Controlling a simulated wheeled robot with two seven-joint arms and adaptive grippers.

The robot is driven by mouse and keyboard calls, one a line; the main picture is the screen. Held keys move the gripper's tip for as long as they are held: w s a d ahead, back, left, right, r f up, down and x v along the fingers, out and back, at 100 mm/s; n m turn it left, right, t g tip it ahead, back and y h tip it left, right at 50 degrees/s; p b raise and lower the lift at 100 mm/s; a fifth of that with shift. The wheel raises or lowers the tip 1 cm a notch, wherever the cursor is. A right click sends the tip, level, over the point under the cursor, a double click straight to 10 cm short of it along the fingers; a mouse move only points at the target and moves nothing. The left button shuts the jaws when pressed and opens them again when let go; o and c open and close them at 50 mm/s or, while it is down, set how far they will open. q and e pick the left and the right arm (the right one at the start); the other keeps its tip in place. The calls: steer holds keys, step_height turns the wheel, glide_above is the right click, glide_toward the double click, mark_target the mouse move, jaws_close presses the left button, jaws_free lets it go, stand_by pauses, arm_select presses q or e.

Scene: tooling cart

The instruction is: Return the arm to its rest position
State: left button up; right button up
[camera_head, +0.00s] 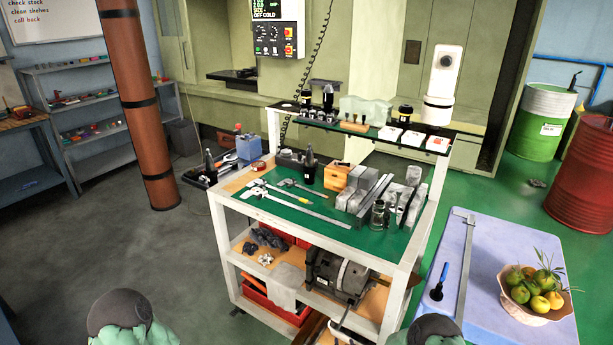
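Neither of my grippers shows in the head view. Only two rounded green and dark grey parts of my own body show at the bottom edge, one left of the middle and one right of it. The white-framed tooling cart (238,205) stands in front of me with a green top. No gripper is seen touching any of these.
A pale blue table (480,275) at right holds a fruit bowl (537,290), a long caliper (466,262) and a blue-handled tool (440,283). A brown pillar (141,105), green drum (541,120) and red drum (585,178) stand around. The floor at left is clear.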

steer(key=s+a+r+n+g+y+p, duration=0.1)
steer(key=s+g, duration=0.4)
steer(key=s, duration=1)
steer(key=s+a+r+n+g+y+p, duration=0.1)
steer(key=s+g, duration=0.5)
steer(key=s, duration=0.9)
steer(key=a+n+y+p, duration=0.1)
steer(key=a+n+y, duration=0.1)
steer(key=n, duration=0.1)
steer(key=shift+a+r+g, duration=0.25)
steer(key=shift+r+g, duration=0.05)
